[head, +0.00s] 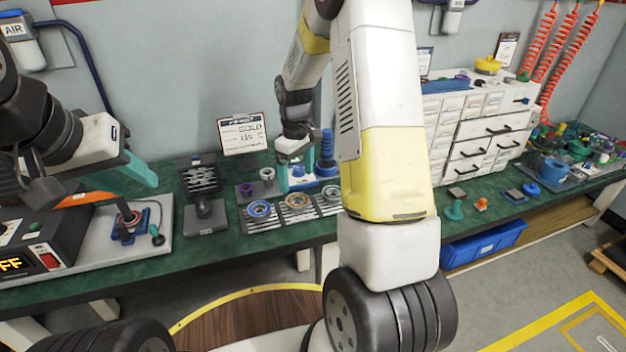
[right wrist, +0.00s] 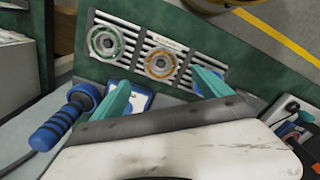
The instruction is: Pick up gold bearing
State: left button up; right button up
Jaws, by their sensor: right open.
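The gold bearing (right wrist: 160,62) lies flat in the middle slot of a slatted metal rack on the green bench. In the head view the gold bearing (head: 296,200) is the middle of three. My right gripper (right wrist: 162,82) is open and empty, its teal fingers apart on either side of the gold bearing's line, short of it in the picture. In the head view my right gripper (head: 297,178) hangs just behind the rack. My left gripper (head: 130,174) is over the left of the bench by the grey device; its jaw gap is unclear.
A green-ringed bearing (right wrist: 107,42) sits beside the gold one, and another bearing (head: 259,208) is at the rack's left. A blue-handled tool (right wrist: 62,118) stands close to my right gripper. A clipboard sign (head: 242,132) stands behind. White drawers (head: 470,130) are at right.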

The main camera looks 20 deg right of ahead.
aim_at(297, 202)
notch_tip(297, 202, down, 8)
dwell(0.5)
jog(key=shift+c, duration=0.2)
jog(key=shift+a, duration=0.1)
jog(key=c, duration=1.8)
jog(key=shift+o, duration=0.2)
jog(key=shift+r, duration=0.1)
jog(key=shift+r, duration=0.5)
jog(key=r, duration=0.2)
jog(key=shift+s+a+r, duration=0.25)
jog(key=shift+s+r, duration=0.05)
jog(key=shift+s, duration=0.1)
jog(key=s+a+r, duration=0.1)
jog(key=s+a, duration=0.6)
jog(key=s, duration=0.6)
jog(key=shift+s+r, duration=0.15)
jog(key=shift+s, duration=0.05)
